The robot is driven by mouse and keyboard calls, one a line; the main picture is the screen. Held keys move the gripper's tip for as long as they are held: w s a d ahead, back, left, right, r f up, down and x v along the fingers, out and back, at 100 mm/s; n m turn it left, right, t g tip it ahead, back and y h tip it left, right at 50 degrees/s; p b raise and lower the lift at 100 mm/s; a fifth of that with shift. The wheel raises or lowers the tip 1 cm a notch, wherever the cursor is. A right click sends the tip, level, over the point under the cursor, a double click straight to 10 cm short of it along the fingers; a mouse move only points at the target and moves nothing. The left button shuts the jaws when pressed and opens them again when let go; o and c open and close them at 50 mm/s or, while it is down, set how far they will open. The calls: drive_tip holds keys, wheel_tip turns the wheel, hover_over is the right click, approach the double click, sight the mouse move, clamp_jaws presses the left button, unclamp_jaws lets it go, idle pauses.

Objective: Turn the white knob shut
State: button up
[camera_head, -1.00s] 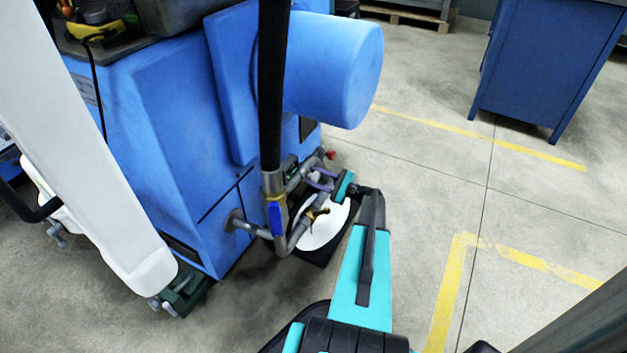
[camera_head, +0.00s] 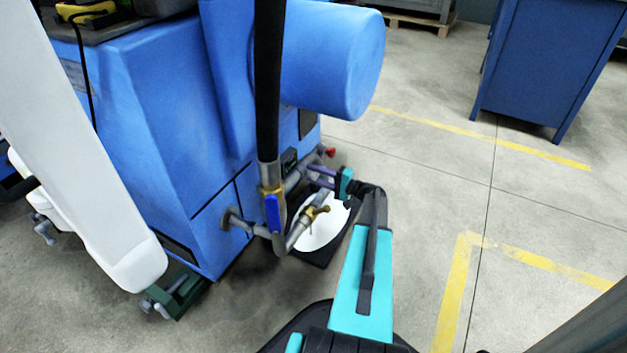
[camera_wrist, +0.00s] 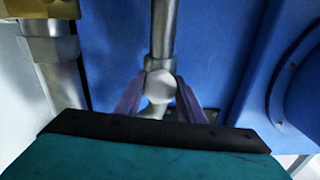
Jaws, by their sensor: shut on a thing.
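The white knob (camera_wrist: 160,87) is a pale round cap on a grey metal pipe in the wrist view. My gripper (camera_wrist: 162,84) has its two purple fingers on either side of the knob, shut on it. The fingers partly cover the pipe beside it. In the head view my gripper (camera_head: 314,175) reaches the pipework low at the corner of the blue machine. The knob cannot be made out clearly there.
The blue machine (camera_head: 150,130) has a large blue cylinder (camera_head: 335,65) above the pipes. A blue-handled valve (camera_head: 272,213), a brass valve (camera_head: 314,213) and a red knob (camera_head: 330,152) are close by. A white round surface (camera_head: 322,232) lies below.

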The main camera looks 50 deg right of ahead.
drive_tip(key=shift+s+a+f+n+b, duration=0.1)
drive_tip(key=shift+n+b, duration=0.35)
drive_tip(key=shift+n, duration=0.25)
drive_tip(key=shift+a+f+n+b, duration=0.1)
drive_tip(key=shift+n+b, duration=0.3)
drive_tip(key=shift+n, duration=0.3)
drive_tip(key=shift+r, duration=0.1)
drive_tip(key=o, duration=0.9)
drive_tip(key=shift+o, duration=0.7)
drive_tip(key=shift+d, duration=0.1)
drive_tip(key=shift+r, duration=0.1)
